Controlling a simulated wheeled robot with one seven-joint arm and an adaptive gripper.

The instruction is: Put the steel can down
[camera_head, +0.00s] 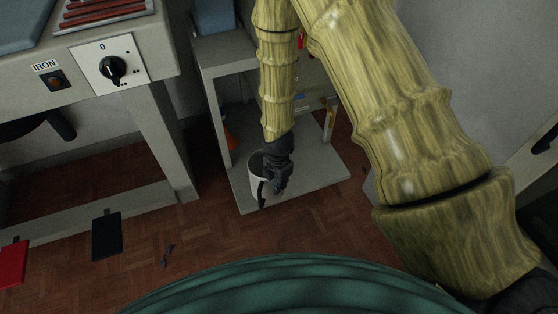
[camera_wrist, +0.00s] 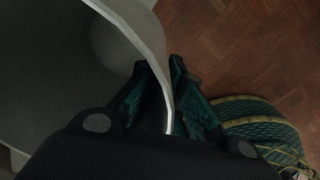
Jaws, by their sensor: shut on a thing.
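The steel can (camera_head: 256,180) is a pale, open-topped vessel at the front left part of the low grey shelf (camera_head: 310,178). My gripper (camera_head: 267,188) points down and is shut on its wall. In the wrist view, my gripper's fingers (camera_wrist: 172,100) pinch the can's bright rim, one finger on each side. The can (camera_wrist: 60,60) fills the left of that view, with its dark inside showing. I cannot tell whether its base touches the shelf. My gripper hides part of the can in the head view.
An ironing table (camera_head: 160,110) with a dial (camera_head: 112,67) stands left. An orange item (camera_head: 229,138) stands deeper in the shelf unit. The shelf's front right is clear.

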